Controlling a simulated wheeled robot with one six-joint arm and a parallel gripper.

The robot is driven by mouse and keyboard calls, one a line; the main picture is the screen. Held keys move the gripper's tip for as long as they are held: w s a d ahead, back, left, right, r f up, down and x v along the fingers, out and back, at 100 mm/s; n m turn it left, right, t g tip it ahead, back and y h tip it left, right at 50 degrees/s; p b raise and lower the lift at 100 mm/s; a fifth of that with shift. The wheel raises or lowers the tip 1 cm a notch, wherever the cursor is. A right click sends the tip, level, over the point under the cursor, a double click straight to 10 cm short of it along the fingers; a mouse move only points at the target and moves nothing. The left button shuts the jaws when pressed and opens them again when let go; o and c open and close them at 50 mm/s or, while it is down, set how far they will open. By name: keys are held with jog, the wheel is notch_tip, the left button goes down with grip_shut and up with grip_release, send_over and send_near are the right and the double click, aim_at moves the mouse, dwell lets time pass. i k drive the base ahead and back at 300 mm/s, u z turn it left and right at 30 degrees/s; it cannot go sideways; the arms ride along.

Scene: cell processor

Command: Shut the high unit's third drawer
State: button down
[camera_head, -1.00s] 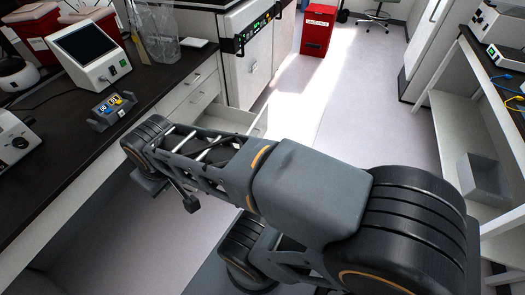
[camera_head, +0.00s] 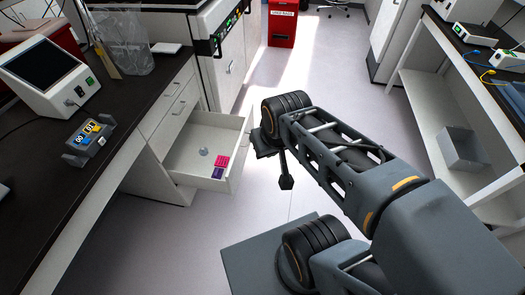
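The third drawer (camera_head: 236,162) of the white unit under the dark counter is pulled well out. It holds a pink rack, a purple rack and a small pale item. Two drawer fronts above it, the upper one (camera_head: 183,82) and the one below it (camera_head: 180,108), look shut. My gripper (camera_head: 286,183) hangs from the end of my arm to the right of the open drawer's front, apart from it in the picture. Its fingers are small and dark, and I cannot tell whether they are open. No held thing shows.
The dark counter (camera_head: 115,98) carries a screen device (camera_head: 50,72) and a small grey device (camera_head: 89,139). A large white machine (camera_head: 228,65) stands beyond the drawers. A red bin (camera_head: 283,25) is farther back. Bare floor (camera_head: 330,85) lies beyond my arm; a shelf bench (camera_head: 428,110) is at right.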

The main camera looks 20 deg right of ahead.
aim_at(228, 136)
jog(key=z, duration=0.1)
jog(key=i, duration=0.45)
jog(key=k, duration=0.55)
jog(key=u, duration=0.2)
jog(key=i, duration=1.15)
jog(key=z, duration=0.25)
